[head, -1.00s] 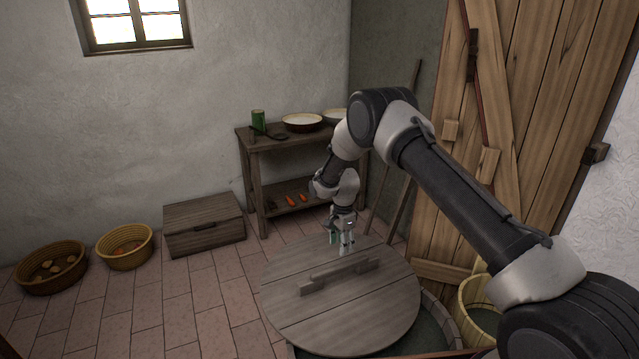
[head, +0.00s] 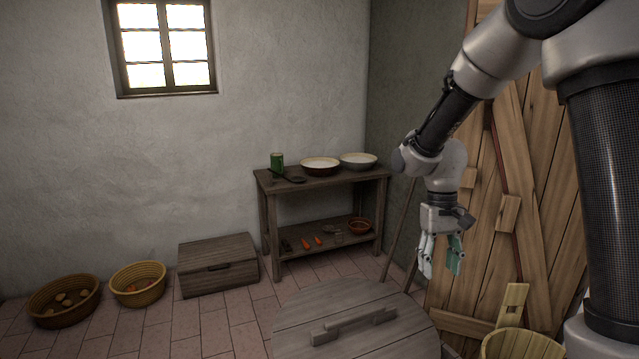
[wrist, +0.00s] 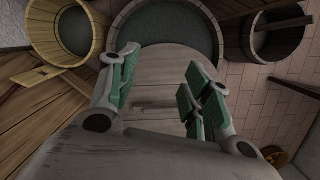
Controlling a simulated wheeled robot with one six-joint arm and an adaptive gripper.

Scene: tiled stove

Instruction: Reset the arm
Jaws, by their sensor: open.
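My gripper (head: 440,256) hangs fingers-down at the right of the head view, in front of the plank door. Its fingers with green pads are apart and nothing is between them. It also shows open in the wrist view (wrist: 160,85). The round wooden lid (head: 290,325) with a bar handle lies below and to the left of my gripper, apart from it. In the wrist view the lid (wrist: 160,62) shows between and behind the fingers, with a dark tub opening at its upper edge.
A wooden table (head: 320,184) with bowls stands at the back wall. A wooden chest (head: 218,266) and two baskets (head: 138,284) stand on the floor at left. A plank door (head: 480,240) and a wooden bucket (head: 522,343) are at right.

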